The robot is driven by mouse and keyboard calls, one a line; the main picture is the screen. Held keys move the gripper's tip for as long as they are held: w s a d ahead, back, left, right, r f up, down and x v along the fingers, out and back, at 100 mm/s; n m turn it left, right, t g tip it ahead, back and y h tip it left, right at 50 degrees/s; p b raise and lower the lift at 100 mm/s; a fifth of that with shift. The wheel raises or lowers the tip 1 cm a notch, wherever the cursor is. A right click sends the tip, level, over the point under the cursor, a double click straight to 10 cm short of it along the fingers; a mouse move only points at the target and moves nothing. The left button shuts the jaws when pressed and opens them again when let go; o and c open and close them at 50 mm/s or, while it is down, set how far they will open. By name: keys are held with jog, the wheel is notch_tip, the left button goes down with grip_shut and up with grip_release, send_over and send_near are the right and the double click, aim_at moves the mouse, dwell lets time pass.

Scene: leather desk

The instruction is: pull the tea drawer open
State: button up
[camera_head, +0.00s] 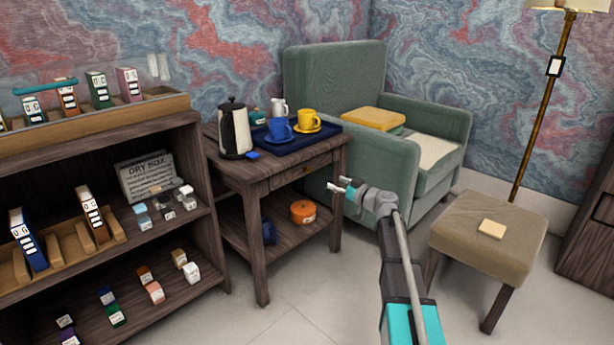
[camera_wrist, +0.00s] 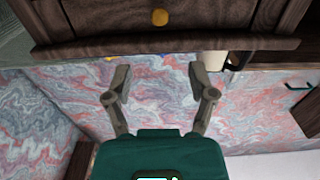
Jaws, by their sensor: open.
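The tea drawer (camera_head: 290,177) is in the front of the dark wooden side table, under its top, and looks shut. A small brass knob (camera_head: 307,169) is at the middle of its front. The wrist view appears inverted and shows the knob (camera_wrist: 159,17) at the top centre, on the dark drawer front (camera_wrist: 105,18). My gripper (camera_head: 338,184) is in front of the table, to the right of the knob in the head view. In the wrist view my gripper (camera_wrist: 158,70) has its two fingers spread, with nothing between them and the knob beyond the tips.
The side table's top bears a dark blue tray (camera_head: 330,133) with a blue cup (camera_head: 280,128) and a yellow cup (camera_head: 309,119), beside a kettle (camera_head: 235,130). A shelf (camera_head: 100,145) stands left, a green armchair (camera_head: 330,75) behind, a stool (camera_head: 490,250) right. Floor in front is clear.

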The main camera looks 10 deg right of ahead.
aim_at(309, 170)
jog(key=shift+w, duration=0.1)
dwell(0.3)
jog(key=x, duration=1.3)
jog(key=shift+w+a, duration=0.25)
jog(key=shift+a, duration=0.05)
jog(key=shift+c, duration=0.2)
